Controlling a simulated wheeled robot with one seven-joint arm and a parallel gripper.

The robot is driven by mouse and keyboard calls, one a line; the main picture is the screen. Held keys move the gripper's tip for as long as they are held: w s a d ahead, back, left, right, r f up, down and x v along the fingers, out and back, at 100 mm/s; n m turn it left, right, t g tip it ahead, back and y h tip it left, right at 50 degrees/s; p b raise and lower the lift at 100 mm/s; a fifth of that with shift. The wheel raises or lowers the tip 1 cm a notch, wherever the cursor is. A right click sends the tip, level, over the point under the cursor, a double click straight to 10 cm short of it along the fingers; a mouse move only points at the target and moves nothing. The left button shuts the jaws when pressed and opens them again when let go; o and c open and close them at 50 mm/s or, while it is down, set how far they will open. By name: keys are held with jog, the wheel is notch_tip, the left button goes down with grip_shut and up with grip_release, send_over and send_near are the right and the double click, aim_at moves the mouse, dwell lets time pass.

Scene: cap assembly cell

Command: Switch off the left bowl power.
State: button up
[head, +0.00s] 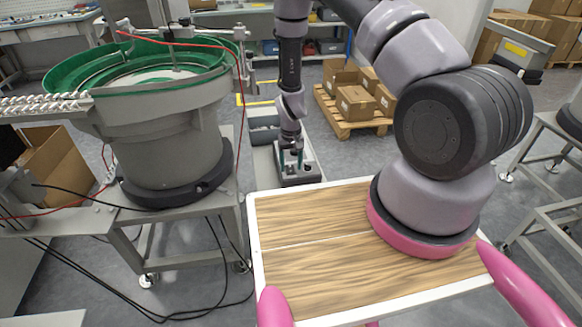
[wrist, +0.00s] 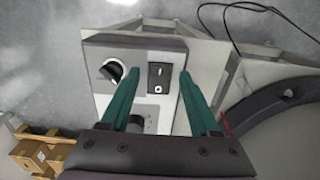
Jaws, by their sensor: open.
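A grey control box (head: 300,181) sits on a stand right of the vibratory bowl feeder (head: 172,140) with its green-rimmed bowl. In the wrist view its light panel (wrist: 135,50) carries a black rocker switch (wrist: 158,78) with white marks and a round black knob (wrist: 111,70) left of it. A second dark knob (wrist: 137,123) is partly hidden by my gripper. My gripper (head: 291,160) points down above the box, open and empty. In the wrist view its teal fingers (wrist: 158,73) stand either side of the switch. I cannot tell whether they touch the panel, or which way the rocker is pressed.
A wood-topped table (head: 300,275) with a white edge stands in front. Grey bins (head: 263,125) lie behind the control box. Cardboard boxes on a pallet (head: 352,125) stand farther back. Black cables (head: 215,300) run along the floor below the feeder.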

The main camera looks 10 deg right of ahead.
jog(key=shift+f, duration=0.6)
grip_shut()
jog(key=shift+w+r+g, duration=0.1)
jog(key=shift+w+g, duration=0.1)
jog(key=shift+g, duration=0.55)
jog(key=shift+w+r+g, duration=0.1)
jog(key=shift+w+g, duration=0.1)
jog(key=shift+g, duration=0.55)
